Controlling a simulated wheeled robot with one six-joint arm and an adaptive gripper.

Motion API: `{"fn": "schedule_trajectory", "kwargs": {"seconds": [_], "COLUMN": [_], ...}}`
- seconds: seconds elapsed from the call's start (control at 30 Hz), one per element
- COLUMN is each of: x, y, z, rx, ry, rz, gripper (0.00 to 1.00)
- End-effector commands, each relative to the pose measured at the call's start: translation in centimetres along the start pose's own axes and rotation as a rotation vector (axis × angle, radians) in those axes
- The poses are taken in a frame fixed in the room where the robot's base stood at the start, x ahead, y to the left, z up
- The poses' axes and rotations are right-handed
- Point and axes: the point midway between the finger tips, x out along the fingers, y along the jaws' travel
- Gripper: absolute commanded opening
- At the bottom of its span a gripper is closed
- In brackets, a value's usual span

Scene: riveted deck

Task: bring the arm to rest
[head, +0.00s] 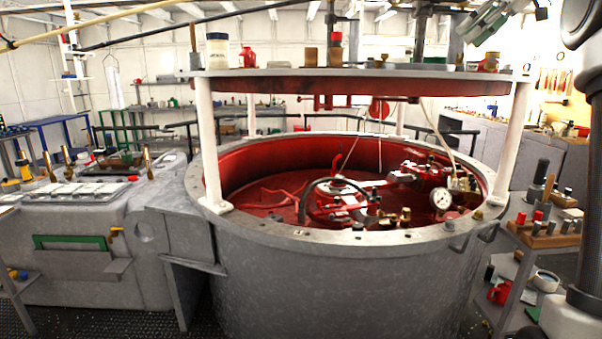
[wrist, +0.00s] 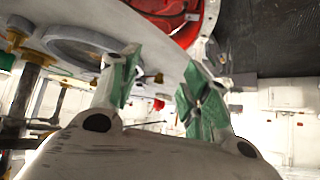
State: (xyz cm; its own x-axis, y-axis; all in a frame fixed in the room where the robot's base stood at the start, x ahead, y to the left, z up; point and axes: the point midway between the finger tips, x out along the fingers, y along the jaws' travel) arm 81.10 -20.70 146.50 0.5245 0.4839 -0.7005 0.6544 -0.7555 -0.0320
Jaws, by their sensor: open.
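My gripper (head: 470,36) shows at the upper right of the head view, raised above the right side of the upper round shelf (head: 270,73). In the wrist view my gripper (wrist: 157,88) has its two green-padded fingers spread apart, with nothing between them. Behind the fingers is a pale, curved surface with a round opening. My dark and white arm links run down the right edge of the head view.
A big grey tank (head: 330,265) with a red inside stands in front, holding a pressure gauge (head: 441,198) and red fittings. White posts (head: 208,145) carry the shelf, which bears jars and bottles. A grey bench (head: 80,225) stands left. A rack of small parts (head: 545,232) stands right.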

Motion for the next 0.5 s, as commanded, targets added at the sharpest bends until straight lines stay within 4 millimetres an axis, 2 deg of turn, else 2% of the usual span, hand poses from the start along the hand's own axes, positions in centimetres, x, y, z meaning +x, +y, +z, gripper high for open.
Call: {"fn": "schedule_trajectory", "kwargs": {"seconds": [0.1,0.27,0.37,0.5], "x": [0.2,1.7,2.9,4.5], "y": [1.1,2.9,4.0,4.7], "z": [0.0,1.8,3.6,7.0], "rx": [0.077,0.211,0.3,0.449], "ry": [0.007,-0.014,-0.038,-0.085], "rz": [0.036,0.071,0.089,0.131], "gripper": [0.47,0.47,0.47,0.47]}}
